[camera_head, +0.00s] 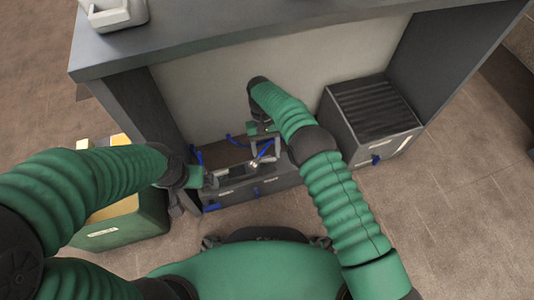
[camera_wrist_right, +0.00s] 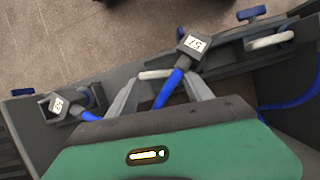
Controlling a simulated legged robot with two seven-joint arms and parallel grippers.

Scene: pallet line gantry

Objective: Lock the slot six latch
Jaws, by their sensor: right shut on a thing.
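My right gripper (camera_head: 264,152) reaches down to the low grey unit (camera_head: 285,180) under the bench. A blue cable passes between the fingers to a dark plug (camera_wrist_right: 191,44) with a white number tag. A second tagged plug (camera_wrist_right: 62,106) sits to the left. Which slot is slot six cannot be read. My left gripper (camera_head: 207,178) is by the unit's left end; its jaws are too small to judge.
A ribbed dark box (camera_head: 372,112) with a blue knob stands right of the unit. A green and yellow box (camera_head: 120,228) is at left. The grey bench top (camera_head: 210,38) overhangs. Another pale loop (camera_wrist_right: 270,40) and a blue knob (camera_wrist_right: 251,13) are at upper right.

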